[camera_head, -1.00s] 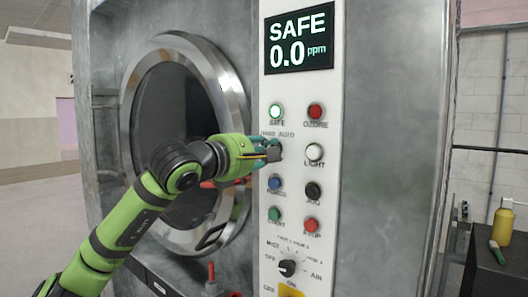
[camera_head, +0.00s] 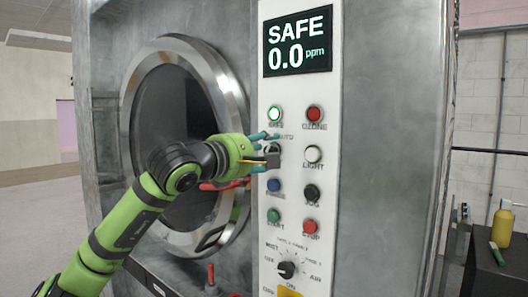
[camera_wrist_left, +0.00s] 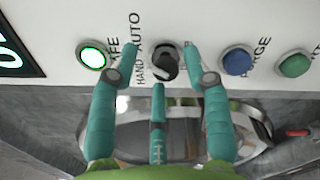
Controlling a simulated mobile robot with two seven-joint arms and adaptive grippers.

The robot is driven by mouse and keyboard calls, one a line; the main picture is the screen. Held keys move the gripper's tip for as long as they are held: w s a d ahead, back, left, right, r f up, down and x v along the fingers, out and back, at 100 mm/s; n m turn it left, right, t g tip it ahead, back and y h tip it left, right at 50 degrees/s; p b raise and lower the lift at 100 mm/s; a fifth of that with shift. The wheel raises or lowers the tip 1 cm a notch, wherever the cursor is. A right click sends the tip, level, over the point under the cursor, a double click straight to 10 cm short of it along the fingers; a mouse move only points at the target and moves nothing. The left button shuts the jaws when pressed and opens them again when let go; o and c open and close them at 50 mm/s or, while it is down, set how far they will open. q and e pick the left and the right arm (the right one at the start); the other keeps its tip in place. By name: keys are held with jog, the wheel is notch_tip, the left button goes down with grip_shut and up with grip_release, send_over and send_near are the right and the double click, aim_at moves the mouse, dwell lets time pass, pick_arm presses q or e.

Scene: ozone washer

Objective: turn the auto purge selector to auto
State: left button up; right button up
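The auto purge selector (camera_head: 273,149) is a dark knob on the white control panel, under the HAND AUTO lettering and partly hidden by my fingers. In the left wrist view the selector (camera_wrist_left: 166,62) shows between my fingertips; which label it points to I cannot tell. My left gripper (camera_head: 264,152) is at the panel with its teal fingers spread above and below the knob. In the left wrist view the left gripper (camera_wrist_left: 160,62) has visible gaps on both sides of the knob. My right gripper is not in view.
A lit green SAFE lamp (camera_head: 275,114) is just above, and a blue button (camera_head: 273,185) is below. A red lamp (camera_head: 314,113) and white LIGHT button (camera_head: 313,154) are to the right. The round washer door (camera_head: 233,105) is left of the panel.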

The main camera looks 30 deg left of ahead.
pick_arm(q)
jog(key=shift+f, duration=0.1)
jog(key=shift+s+a+f, duration=0.15)
jog(key=shift+s, duration=0.35)
jog(key=s, duration=1.1)
jog(key=shift+a, duration=0.3)
